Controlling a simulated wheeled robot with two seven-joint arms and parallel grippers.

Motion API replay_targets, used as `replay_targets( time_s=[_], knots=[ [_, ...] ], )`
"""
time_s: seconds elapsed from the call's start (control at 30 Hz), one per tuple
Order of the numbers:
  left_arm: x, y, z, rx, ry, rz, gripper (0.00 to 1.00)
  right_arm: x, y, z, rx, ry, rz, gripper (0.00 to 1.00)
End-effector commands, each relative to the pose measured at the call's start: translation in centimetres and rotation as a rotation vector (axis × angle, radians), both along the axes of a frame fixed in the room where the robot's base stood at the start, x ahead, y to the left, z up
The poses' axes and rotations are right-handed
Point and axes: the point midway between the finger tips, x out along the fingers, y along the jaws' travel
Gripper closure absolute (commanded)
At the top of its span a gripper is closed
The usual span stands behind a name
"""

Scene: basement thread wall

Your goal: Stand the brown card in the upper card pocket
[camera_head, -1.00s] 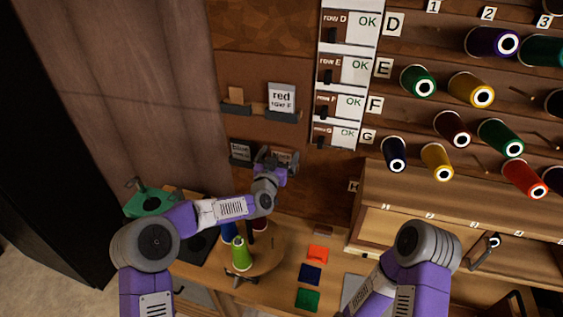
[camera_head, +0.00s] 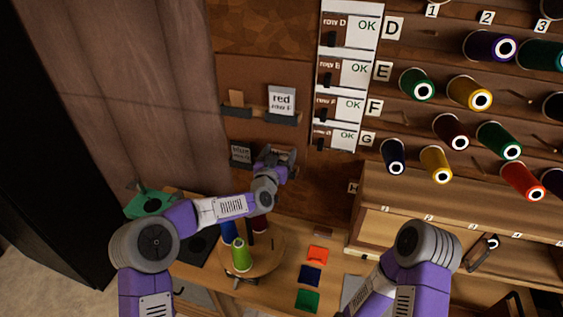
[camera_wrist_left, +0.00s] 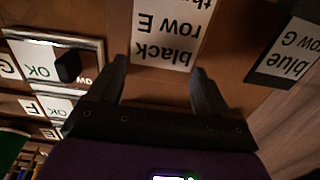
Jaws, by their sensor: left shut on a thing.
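My left gripper (camera_head: 278,157) is at the lower card pocket on the brown board. In the left wrist view, its fingers (camera_wrist_left: 160,72) are on either side of a white card (camera_wrist_left: 166,40) whose upside-down print reads "black row E". I see no card with a readable "brown" label. The upper card pocket (camera_head: 262,113) holds a white "red row F" card (camera_head: 282,100) at right and a small plain tan piece (camera_head: 236,98) at left. A "blue row G" card (camera_head: 241,151) stands left of my gripper, also in the left wrist view (camera_wrist_left: 293,55). My right gripper is out of view.
A label strip (camera_head: 346,75) with "OK" tags and a spool wall (camera_head: 450,120) lie to the right. Below are a round wooden stand (camera_head: 268,255) with several spools and orange, navy and green squares (camera_head: 310,275) on the bench.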

Motion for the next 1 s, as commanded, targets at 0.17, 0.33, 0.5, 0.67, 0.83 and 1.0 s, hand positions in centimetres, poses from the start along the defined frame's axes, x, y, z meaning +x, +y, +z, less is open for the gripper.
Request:
replay_targets(
  time_s=[0.17, 0.33, 0.5, 0.67, 0.83, 1.0],
  knots=[
    [0.0, 0.0, 1.3, -0.001, -0.002, 0.001, 0.36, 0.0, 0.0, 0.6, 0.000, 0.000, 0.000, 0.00],
    [0.0, 0.1, 2.3, 0.001, -0.001, 0.001, 0.36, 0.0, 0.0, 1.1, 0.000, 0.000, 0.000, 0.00],
    [0.0, 0.0, 3.2, 0.001, 0.000, 0.000, 0.36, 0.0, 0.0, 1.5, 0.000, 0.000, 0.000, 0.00],
    [0.0, 0.0, 3.4, 0.000, 0.000, 0.001, 0.36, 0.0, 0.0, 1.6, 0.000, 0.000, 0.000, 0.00],
    [0.0, 0.0, 3.3, 0.000, 0.000, 0.001, 0.36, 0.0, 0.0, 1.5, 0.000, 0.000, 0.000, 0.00],
    [0.0, 0.0, 3.3, 0.000, 0.000, 0.001, 0.36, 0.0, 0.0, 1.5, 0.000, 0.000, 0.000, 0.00]
  ],
)
